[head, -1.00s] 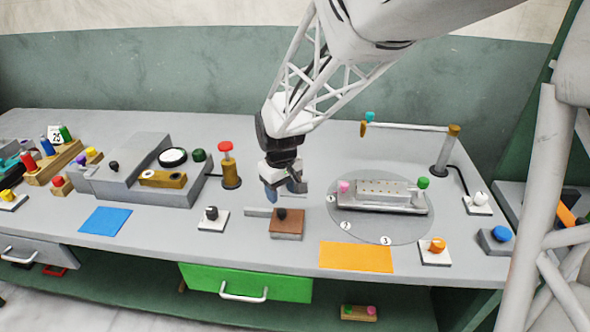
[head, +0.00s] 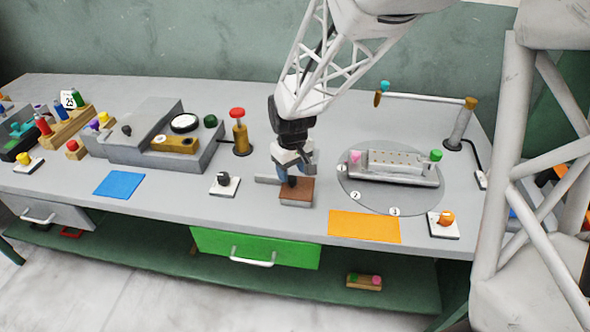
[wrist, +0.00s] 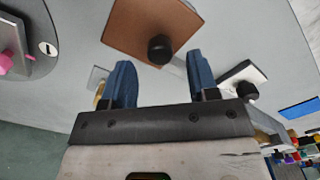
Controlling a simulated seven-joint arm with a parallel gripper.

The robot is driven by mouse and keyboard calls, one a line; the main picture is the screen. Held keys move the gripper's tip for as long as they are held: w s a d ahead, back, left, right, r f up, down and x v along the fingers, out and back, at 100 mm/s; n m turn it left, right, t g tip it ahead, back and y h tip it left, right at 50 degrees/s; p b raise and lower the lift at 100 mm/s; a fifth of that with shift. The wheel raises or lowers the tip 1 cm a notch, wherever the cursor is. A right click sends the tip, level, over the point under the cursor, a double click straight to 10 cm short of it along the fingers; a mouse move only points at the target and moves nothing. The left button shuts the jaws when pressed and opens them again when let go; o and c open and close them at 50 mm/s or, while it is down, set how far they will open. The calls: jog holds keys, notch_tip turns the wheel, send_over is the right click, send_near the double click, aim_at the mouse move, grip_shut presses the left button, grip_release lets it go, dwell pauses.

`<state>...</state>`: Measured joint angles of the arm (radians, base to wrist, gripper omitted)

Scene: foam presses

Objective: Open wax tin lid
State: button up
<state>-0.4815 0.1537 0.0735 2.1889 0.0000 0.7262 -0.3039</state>
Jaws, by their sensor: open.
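The wax tin (head: 297,195) is a low box with a brown square lid, standing near the front middle of the bench. The brown lid (wrist: 150,22) carries a round black knob (wrist: 161,50) in the wrist view. My gripper (head: 295,174) is just above the tin in the head view, with its fingers pointing down. Its blue fingers are open and empty in the wrist view, with the knob showing between and just past the fingertips. I cannot tell whether a finger touches the knob. The lid looks seated on the tin, and the gripper partly hides the knob in the head view.
A black-knobbed white switch (head: 224,184) stands left of the tin. A grey turntable (head: 384,205) with a metal mould (head: 394,168) is at right. An orange mat (head: 364,227) lies in front. A green drawer (head: 300,250) is below. Bench between blue mat (head: 119,184) and switch is clear.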

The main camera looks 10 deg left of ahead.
aim_at(292, 177)
jog(key=shift+f, duration=1.75)
grip_shut()
